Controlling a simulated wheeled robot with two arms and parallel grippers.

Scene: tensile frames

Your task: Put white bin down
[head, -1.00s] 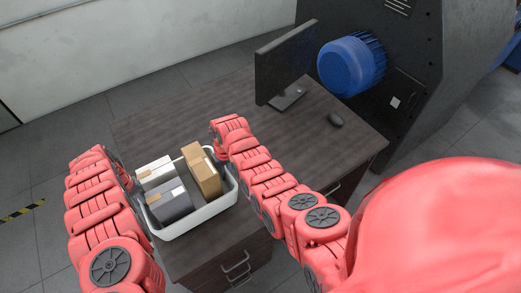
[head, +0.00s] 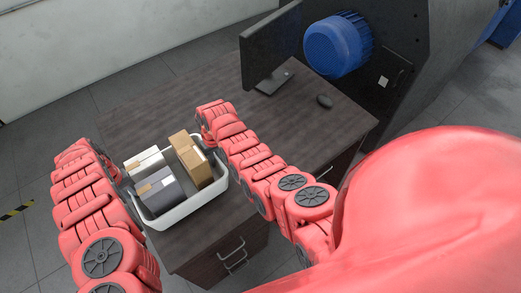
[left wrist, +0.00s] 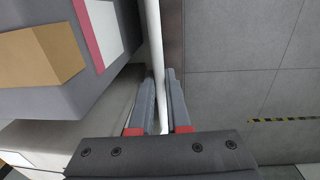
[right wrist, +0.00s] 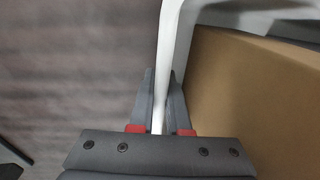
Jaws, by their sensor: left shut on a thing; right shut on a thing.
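The white bin (head: 190,208) is at the near left part of the dark desk in the head view, with a white box (head: 146,162), a grey box (head: 160,190) and a brown box (head: 191,160) inside. My left gripper (left wrist: 160,100) is shut on the bin's rim (left wrist: 155,45), seen in the left wrist view. My right gripper (right wrist: 162,100) is shut on the opposite rim (right wrist: 165,50), seen in the right wrist view. In the head view both grippers are largely hidden by my arms. I cannot tell whether the bin's base touches the desk.
The dark wooden desk (head: 285,135) has clear surface behind and right of the bin.

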